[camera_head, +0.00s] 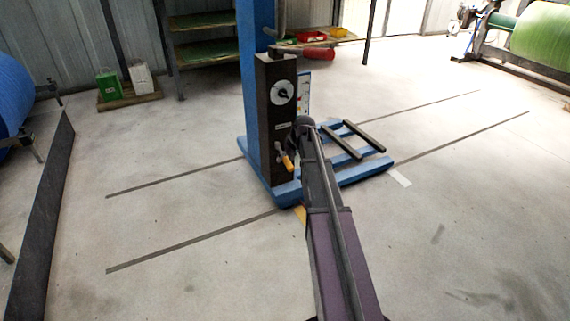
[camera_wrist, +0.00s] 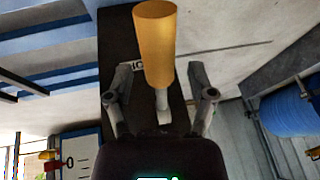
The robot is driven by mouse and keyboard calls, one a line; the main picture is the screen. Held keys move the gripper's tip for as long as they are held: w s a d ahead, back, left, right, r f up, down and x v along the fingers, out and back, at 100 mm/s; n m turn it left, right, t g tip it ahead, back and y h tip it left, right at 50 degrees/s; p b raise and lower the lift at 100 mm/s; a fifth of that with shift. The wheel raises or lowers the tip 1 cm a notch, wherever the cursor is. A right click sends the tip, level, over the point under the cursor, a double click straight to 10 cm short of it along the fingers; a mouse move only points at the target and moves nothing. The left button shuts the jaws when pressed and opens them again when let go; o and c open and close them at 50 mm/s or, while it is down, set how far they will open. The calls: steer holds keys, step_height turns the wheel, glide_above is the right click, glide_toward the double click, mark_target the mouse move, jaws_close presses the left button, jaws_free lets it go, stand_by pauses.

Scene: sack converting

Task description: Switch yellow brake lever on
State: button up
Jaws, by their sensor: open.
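The yellow brake lever (camera_head: 287,162) sticks out low on the dark front of a box on the blue column, beside the end of my arm. In the wrist view the yellow lever (camera_wrist: 155,45) has a grey shaft running toward the dark panel (camera_wrist: 118,45). My gripper (camera_wrist: 160,76) is open, with one finger on each side of the lever and a gap on both sides. I cannot tell how far the lever lies in depth from the fingers. In the head view the fingers are mostly hidden by my arm.
The blue column (camera_head: 252,35) stands on a blue base (camera_head: 350,172) with two dark bars. A white dial (camera_head: 282,92) sits above the lever. A blue roll (camera_head: 12,95) is at left, a green roll (camera_head: 543,38) at far right. The floor between is mostly clear.

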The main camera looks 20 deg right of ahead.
steer(key=shift+w+a+f, duration=0.1)
steer(key=shift+f, duration=0.25)
